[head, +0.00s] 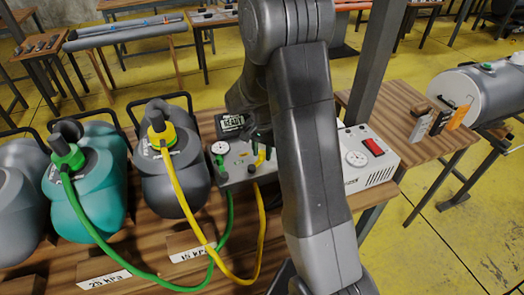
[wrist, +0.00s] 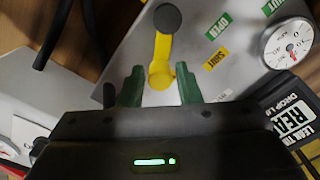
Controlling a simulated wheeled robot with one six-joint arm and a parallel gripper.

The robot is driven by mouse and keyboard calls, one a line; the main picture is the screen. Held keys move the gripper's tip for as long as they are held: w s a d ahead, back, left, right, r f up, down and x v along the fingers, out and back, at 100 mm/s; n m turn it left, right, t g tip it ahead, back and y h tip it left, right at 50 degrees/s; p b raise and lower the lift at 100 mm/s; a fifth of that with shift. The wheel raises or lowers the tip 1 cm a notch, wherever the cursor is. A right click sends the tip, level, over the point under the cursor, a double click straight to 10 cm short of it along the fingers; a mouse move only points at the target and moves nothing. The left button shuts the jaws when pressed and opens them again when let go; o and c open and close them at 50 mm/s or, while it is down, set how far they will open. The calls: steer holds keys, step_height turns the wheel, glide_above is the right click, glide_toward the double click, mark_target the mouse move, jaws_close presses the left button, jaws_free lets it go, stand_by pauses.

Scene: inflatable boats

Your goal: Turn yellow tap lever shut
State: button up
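The yellow tap lever (wrist: 161,50) lies on the grey panel of the valve box in the wrist view, with a dark round knob at its far end. My gripper (wrist: 159,88) has two green fingertips spread apart, one on each side of the lever's near yellow end. No clear contact shows. A yellow SHUT label (wrist: 216,60) and a green OPEN label (wrist: 218,26) are to the right of the lever. In the head view, part of the yellow tap (head: 260,155) shows on the valve box (head: 236,174), beside my arm; my fingertips are not clear there.
A pressure gauge (wrist: 288,43) and a display reading READY (head: 232,122) are close by. A white unit (head: 368,158) stands at right.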

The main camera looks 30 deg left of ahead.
jaws_close()
steer(key=shift+a, duration=0.1)
steer(key=shift+a+n+b, duration=0.45)
steer(key=shift+a+n, duration=0.05)
steer(key=shift+n, duration=0.7)
steer(key=n, duration=0.1)
steer(key=a+n+b, duration=0.1)
steer(key=n, duration=0.1)
steer(key=shift+s+a+n, duration=0.15)
steer(key=shift+a+n, duration=0.1)
steer(key=shift+n, duration=0.05)
steer(key=n, duration=0.1)
steer(key=a+n, duration=0.1)
steer(key=n, duration=0.1)
steer(key=shift+s+a, duration=0.15)
steer(key=shift+s, duration=0.2)
steer(key=shift+s+a+n+b, duration=0.2)
steer(key=shift+a+n+b, duration=0.05)
steer(key=shift+n, duration=0.5)
steer(key=shift+s+a+n+b, duration=0.2)
steer(key=shift+n, duration=0.55)
